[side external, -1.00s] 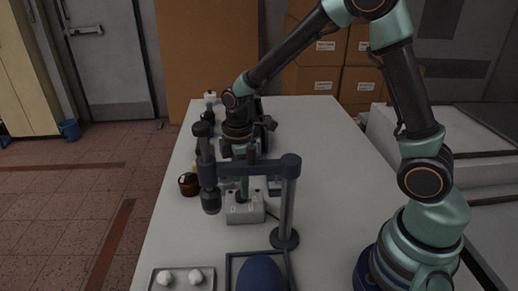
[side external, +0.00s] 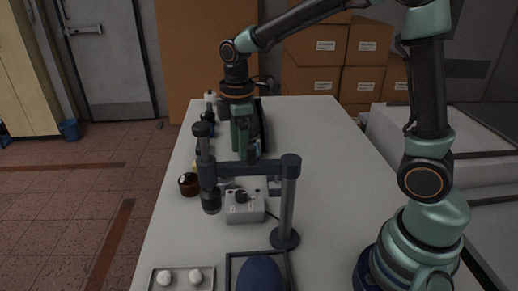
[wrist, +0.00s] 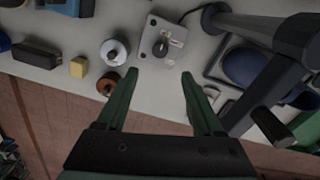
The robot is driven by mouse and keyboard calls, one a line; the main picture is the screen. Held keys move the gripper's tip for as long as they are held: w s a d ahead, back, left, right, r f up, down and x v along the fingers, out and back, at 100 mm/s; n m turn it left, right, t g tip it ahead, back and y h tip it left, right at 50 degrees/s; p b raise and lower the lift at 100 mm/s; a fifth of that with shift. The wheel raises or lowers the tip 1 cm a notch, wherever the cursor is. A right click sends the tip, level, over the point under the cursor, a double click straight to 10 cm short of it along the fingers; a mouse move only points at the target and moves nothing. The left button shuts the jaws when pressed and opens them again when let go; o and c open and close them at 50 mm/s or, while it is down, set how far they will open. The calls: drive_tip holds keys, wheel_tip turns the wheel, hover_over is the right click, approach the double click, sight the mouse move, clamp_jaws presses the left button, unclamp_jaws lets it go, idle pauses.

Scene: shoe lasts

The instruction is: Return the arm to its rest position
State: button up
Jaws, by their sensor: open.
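My gripper (side external: 245,142) hangs above the table in the side external view, fingers pointing down. In the wrist view its two green fingers (wrist: 160,74) are spread apart with nothing between them. A light grey box with a dark knob (side external: 244,208) sits on the table below the gripper and nearer the camera. In the wrist view the box (wrist: 172,34) lies beyond the fingertips. The gripper is clear of the box. Part of the gripper's lower end is hard to make out behind the dark stand.
A dark stand (side external: 288,205) with a crossbar rises in front of the box. A brown jar (side external: 189,185) stands left of it. A yellow block (wrist: 79,67) lies nearby. A tray with white balls (side external: 181,288) and a dark tray holding a blue form (side external: 260,275) are in front. The table's right side is clear.

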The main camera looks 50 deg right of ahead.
drive_tip(key=s+d+r+m+t, duration=0.4)
drive_tip(key=s+r+m, duration=0.3)
drive_tip(key=s+m, duration=0.3)
drive_tip(key=shift+s+r+m+t, duration=0.4)
drive_tip(key=shift+m+t, duration=0.4)
drive_tip(key=shift+m, duration=0.2)
